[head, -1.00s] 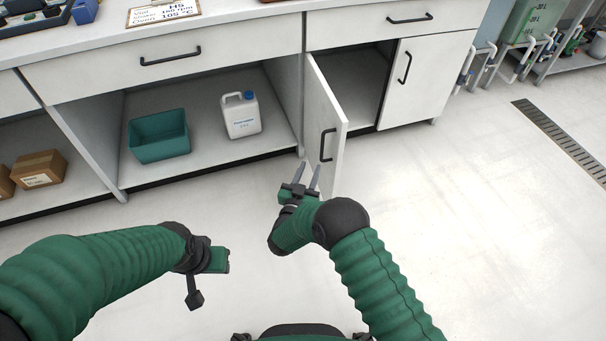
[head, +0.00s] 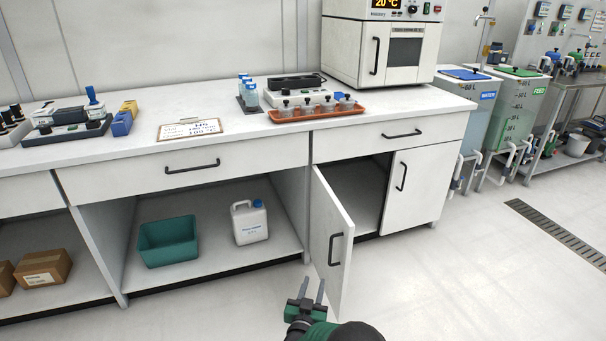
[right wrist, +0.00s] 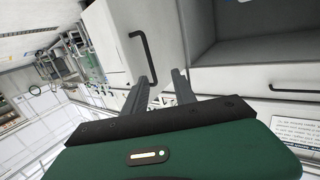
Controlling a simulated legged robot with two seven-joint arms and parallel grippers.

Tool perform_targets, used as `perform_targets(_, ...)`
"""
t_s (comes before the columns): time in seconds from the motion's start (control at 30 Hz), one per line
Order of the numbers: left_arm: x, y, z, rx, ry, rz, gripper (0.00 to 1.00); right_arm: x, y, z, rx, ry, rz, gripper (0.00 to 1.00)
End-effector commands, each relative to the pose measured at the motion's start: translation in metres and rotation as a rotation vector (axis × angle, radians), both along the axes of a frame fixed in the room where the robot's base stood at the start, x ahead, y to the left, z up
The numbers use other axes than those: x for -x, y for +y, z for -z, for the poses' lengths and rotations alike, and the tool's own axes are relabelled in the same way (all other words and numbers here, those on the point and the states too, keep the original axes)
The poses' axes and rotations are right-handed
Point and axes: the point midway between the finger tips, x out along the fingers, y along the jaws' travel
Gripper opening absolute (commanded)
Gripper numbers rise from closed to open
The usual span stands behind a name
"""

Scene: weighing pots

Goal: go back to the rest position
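My right gripper (head: 312,291) is low at the bottom of the head view, in front of the open cabinet door (head: 331,245). Its two fingers are apart with nothing between them; they also show in the right wrist view (right wrist: 160,88). The door's black handle (head: 335,249) is close to the fingers in the head view, but I see no grip on it. In the right wrist view the handle (right wrist: 146,57) shows just beyond the left finger; I cannot tell whether they touch. My left gripper is out of view.
The open door juts out from the counter (head: 240,165). A teal bin (head: 167,241) and a white jug (head: 249,223) stand on the open shelf. An orange tray (head: 316,112) with several lidded pots lies on the counter near the oven (head: 380,40). The floor to the right is clear.

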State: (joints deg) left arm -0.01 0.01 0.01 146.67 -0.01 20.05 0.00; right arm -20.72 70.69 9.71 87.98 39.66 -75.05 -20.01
Motion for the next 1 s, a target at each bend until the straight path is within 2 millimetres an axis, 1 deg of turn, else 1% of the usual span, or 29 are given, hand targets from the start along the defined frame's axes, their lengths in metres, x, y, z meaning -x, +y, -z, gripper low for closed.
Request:
perform_targets(0.03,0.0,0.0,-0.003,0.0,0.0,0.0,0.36,-0.007,-0.002,-0.019,-0.023,0.039,-0.044,0.33)
perform_targets(0.07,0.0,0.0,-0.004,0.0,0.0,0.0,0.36,-0.008,-0.003,-0.028,-0.038,0.083,-0.081,0.33)
perform_targets(0.13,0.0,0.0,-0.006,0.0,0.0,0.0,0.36,-0.001,-0.01,-0.046,-0.07,0.213,-0.172,0.33)
perform_targets(0.17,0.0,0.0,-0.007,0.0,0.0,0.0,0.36,0.008,-0.015,-0.053,-0.082,0.277,-0.207,0.33)
perform_targets(0.2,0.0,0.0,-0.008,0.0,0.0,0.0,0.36,0.025,-0.024,-0.059,-0.093,0.369,-0.246,0.33)
perform_targets(0.27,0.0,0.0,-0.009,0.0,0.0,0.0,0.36,0.059,-0.041,-0.066,-0.105,0.513,-0.287,0.33)
perform_targets(0.3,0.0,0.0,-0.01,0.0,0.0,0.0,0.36,0.086,-0.055,-0.068,-0.11,0.609,-0.302,0.33)
perform_targets(0.37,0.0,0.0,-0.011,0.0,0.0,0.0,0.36,0.13,-0.075,-0.07,-0.117,0.744,-0.309,0.33)
perform_targets(0.4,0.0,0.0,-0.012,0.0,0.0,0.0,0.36,0.157,-0.086,-0.07,-0.12,0.82,-0.307,0.33)
perform_targets(0.47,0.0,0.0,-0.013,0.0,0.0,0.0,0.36,0.195,-0.102,-0.069,-0.126,0.919,-0.297,0.33)
perform_targets(0.5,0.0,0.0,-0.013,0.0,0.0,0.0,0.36,0.218,-0.111,-0.069,-0.128,0.976,-0.289,0.33)
perform_targets(0.57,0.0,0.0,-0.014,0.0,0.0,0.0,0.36,0.25,-0.124,-0.069,-0.133,1.055,-0.273,0.33)
perform_targets(0.6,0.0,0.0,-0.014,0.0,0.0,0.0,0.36,0.271,-0.131,-0.07,-0.135,1.104,-0.263,0.33)
perform_targets(0.67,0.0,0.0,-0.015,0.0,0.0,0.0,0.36,0.302,-0.142,-0.07,-0.14,1.172,-0.243,0.33)
perform_targets(0.7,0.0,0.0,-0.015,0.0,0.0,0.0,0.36,0.321,-0.148,-0.071,-0.142,1.215,-0.231,0.33)
perform_targets(0.77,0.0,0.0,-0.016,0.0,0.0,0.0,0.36,0.351,-0.157,-0.071,-0.147,1.279,-0.208,0.33)
perform_targets(0.8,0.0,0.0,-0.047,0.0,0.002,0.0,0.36,0.346,-0.155,-0.102,-0.146,1.273,-0.213,0.33)
perform_targets(0.97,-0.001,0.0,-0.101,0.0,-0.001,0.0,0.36,0.345,-0.154,-0.155,-0.145,1.273,-0.215,0.33)
perform_targets(1.0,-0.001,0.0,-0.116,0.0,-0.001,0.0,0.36,0.344,-0.154,-0.169,-0.145,1.273,-0.215,0.33)
